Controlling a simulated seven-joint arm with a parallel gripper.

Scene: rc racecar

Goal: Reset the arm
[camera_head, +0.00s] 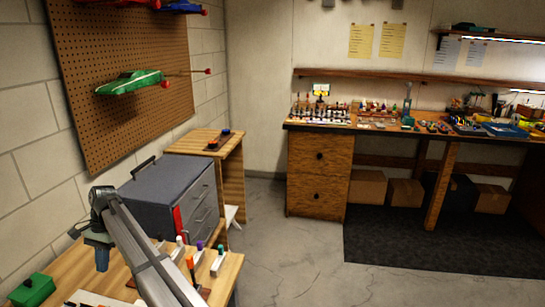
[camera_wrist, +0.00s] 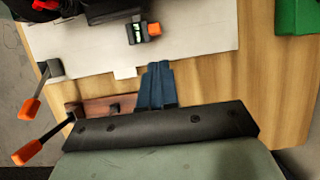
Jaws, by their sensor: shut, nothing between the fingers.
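My gripper (camera_head: 102,264) hangs pointing down over the wooden workbench (camera_head: 222,270) at the lower left of the head view, in front of the grey drawer cabinet. In the wrist view my gripper (camera_wrist: 158,68) shows as blue fingers pressed together, with nothing between them. Its tips appear near the edge of a white board (camera_wrist: 85,45) on the bench. I cannot tell the height of the tips above the board. The arm reaches in from the bottom of the head view.
A grey drawer cabinet (camera_head: 150,190) stands beside the arm. A green box (camera_head: 32,289) lies at the bench's left. Orange-tipped clamps (camera_wrist: 30,108) and a small device with an orange end (camera_wrist: 143,32) are near the board. Small bottles (camera_head: 218,260) stand on the right.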

